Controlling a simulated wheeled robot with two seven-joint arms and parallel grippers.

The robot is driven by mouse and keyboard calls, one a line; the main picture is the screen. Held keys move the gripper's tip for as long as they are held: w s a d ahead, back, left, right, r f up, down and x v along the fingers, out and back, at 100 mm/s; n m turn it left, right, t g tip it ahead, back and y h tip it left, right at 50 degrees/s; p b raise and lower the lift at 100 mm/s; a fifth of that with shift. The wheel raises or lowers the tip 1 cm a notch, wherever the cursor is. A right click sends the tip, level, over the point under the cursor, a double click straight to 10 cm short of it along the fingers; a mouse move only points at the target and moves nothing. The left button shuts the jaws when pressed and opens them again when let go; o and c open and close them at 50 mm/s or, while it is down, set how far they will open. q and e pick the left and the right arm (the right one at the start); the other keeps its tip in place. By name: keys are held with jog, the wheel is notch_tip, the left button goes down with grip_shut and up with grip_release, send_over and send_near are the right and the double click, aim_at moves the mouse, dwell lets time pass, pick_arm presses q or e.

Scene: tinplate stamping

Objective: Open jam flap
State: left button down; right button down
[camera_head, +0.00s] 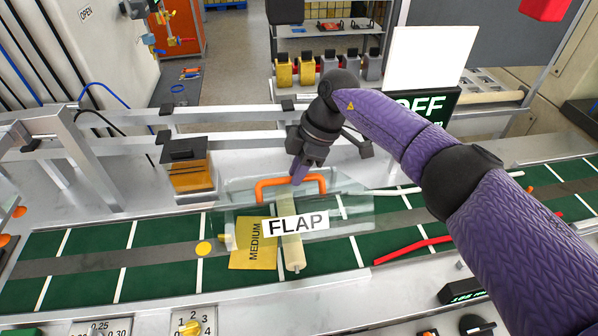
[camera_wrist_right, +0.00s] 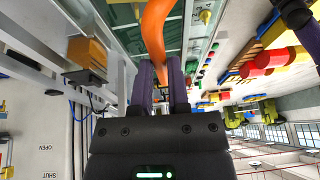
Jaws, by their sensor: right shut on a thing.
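The jam flap (camera_head: 345,212) is a clear panel labelled FLAP, lying over the green conveyor in the head view. Its orange handle (camera_head: 262,190) stands along its far edge. My right gripper (camera_head: 299,175) reaches down from the right and is shut on the handle. In the right wrist view the orange handle (camera_wrist_right: 154,35) runs between the two purple fingers of the right gripper (camera_wrist_right: 158,78). A yellow card marked MEDIUM (camera_head: 250,255) and a cream roller (camera_head: 292,240) show under or beside the flap. My left gripper is not in view.
The green conveyor (camera_head: 100,265) runs across the front. A yellow block with a black top (camera_head: 188,170) stands left of the flap. A red bar (camera_head: 410,248) lies on the belt at right. A metal rail (camera_head: 235,115) runs behind, and a white panel (camera_head: 428,55) stands behind my arm.

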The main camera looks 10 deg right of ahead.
jog(key=c, duration=0.9)
grip_release()
jog(key=shift+w+d+f, duration=0.1)
jog(key=shift+w, duration=0.05)
jog(key=shift+c, duration=0.2)
jog(key=o, duration=0.3)
jog(key=shift+w+f, duration=0.15)
jog(key=shift+w, duration=0.25)
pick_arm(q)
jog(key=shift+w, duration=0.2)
pick_arm(e)
jog(key=shift+o, duration=0.2)
jog(key=shift+s, duration=0.15)
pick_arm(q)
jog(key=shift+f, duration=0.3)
pick_arm(e)
jog(key=v, duration=1)
